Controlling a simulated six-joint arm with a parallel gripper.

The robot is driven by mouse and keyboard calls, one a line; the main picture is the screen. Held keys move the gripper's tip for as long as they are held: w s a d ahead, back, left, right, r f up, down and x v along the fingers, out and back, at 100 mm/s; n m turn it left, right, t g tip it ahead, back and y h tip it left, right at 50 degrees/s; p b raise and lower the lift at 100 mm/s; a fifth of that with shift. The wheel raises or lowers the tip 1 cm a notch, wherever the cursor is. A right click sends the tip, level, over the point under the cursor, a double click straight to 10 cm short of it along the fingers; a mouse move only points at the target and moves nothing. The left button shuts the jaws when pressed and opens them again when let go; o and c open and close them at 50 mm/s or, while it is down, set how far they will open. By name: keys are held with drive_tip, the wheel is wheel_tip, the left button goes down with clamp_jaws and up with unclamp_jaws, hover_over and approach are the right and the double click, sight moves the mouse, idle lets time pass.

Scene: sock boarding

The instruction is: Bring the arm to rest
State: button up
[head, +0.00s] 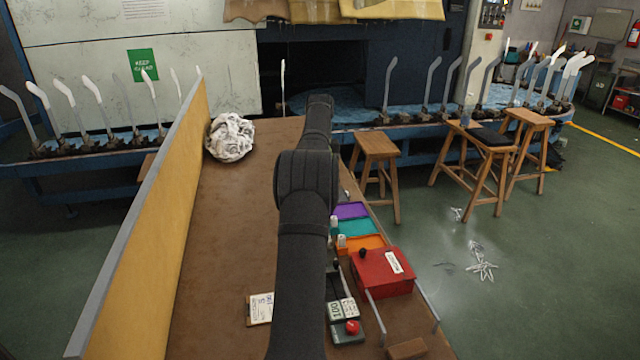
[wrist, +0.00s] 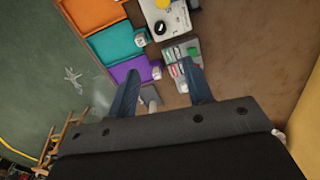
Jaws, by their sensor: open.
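My arm (head: 303,215) is a dark shape that reaches from the bottom middle of the head view up along the table towards the far end. My gripper's fingers are hidden by the arm in that view. In the wrist view my gripper (wrist: 159,70) shows two blue-grey fingers, spread apart. Nothing is clamped between them. The brown table top shows below, with the coloured trays beyond the fingertips. The brown table (head: 232,220) lies under the arm.
A wooden partition (head: 150,220) runs along the table's left side. A white crumpled bundle (head: 230,137) sits at the far left. Purple (head: 350,210), teal (head: 356,228) and orange (head: 361,244) trays and a red box (head: 381,272) line the right edge. The table left of the arm is mostly clear.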

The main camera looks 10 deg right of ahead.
idle(0.3)
wheel_tip(320, 180, down, 17)
drive_tip(key=shift+f, duration=0.2)
idle(0.4)
